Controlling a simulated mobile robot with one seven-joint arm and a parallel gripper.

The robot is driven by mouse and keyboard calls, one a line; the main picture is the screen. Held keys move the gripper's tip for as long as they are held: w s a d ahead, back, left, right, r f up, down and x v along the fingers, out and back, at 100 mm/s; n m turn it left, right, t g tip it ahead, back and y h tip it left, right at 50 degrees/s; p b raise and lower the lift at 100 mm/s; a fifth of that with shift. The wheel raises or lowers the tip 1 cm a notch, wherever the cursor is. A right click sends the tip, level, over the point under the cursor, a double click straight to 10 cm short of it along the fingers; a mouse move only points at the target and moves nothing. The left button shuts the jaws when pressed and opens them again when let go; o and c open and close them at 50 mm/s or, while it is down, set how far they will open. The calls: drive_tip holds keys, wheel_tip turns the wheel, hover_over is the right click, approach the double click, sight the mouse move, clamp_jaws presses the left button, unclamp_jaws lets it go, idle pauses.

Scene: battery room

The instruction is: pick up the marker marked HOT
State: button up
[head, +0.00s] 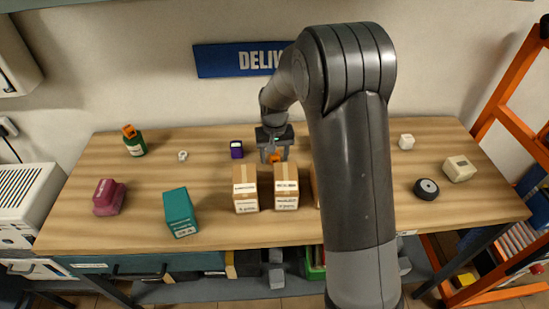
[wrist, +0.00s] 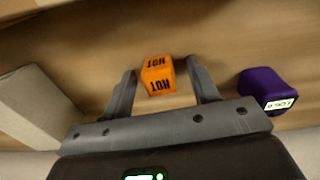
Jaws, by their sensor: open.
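The marker marked HOT is an orange block (wrist: 158,75) with black lettering, standing on the wooden table in the wrist view. It sits between the fingertips of my gripper (wrist: 160,78), which is open, with gaps showing on both sides. In the head view a bit of the orange marker (head: 274,158) shows below my gripper (head: 273,155), behind the cardboard boxes. Most of the marker is hidden there.
A purple block (wrist: 268,90) with a label stands right of my gripper in the wrist view. Cardboard boxes (head: 245,188) and (head: 286,186) stand just in front of the marker. A teal box (head: 180,212) stands at the front left.

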drive_tip(key=shift+c, duration=0.5)
drive_tip(key=c, duration=0.9)
drive_tip(key=shift+r, duration=0.15)
drive_tip(key=shift+c, duration=0.2)
